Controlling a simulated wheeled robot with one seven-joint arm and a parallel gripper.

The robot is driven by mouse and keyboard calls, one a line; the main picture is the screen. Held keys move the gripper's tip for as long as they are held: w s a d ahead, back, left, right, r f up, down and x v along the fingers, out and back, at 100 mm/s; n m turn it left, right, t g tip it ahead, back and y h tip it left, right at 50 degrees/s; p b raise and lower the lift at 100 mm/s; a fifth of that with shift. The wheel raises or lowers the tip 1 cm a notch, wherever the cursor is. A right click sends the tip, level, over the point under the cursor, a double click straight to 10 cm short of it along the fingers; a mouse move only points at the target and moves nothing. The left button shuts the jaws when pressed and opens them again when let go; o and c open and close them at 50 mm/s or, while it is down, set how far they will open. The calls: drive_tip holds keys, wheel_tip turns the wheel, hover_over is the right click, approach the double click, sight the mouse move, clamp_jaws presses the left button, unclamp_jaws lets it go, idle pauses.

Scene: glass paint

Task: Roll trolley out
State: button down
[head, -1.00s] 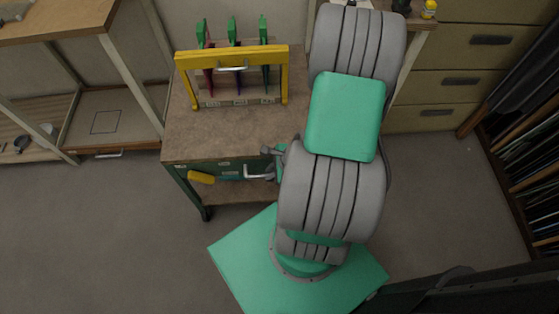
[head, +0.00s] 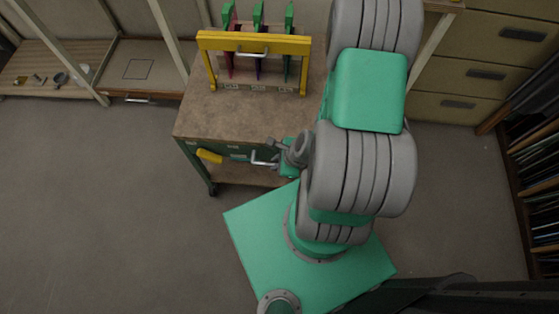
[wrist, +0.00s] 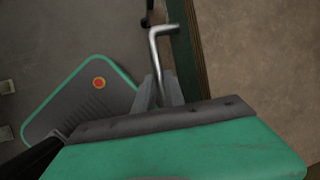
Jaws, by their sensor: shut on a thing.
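The trolley (head: 215,112) has a brown top, a green frame and dark casters. It stands out in front of the shelf line, left of my arm in the head view. A silver bar handle (head: 262,163) sticks out from its front face. My gripper (head: 277,155) is at this handle, shut on it; my arm partly hides the spot. In the wrist view my gripper's fingers (wrist: 158,92) close around one end of the bent silver handle (wrist: 160,50), beside the trolley's green edge (wrist: 182,50).
A yellow rack (head: 253,42) with coloured upright tools stands on the trolley top. A yellow grip (head: 209,156) is on its front. A wooden shelf (head: 140,97) is at the left and drawers (head: 487,75) at the right. Floor (head: 100,210) at the front left is clear.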

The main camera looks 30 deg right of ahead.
idle(0.3)
drive_tip(key=c, duration=1.4)
unclamp_jaws()
drive_tip(key=p+v, duration=0.2)
drive_tip(key=v, duration=0.5)
drive_tip(key=shift+s+r+p, duration=0.15)
drive_tip(key=shift+r+p, duration=0.2)
drive_tip(key=shift+r, duration=0.05)
drive_tip(key=shift+d, duration=0.1)
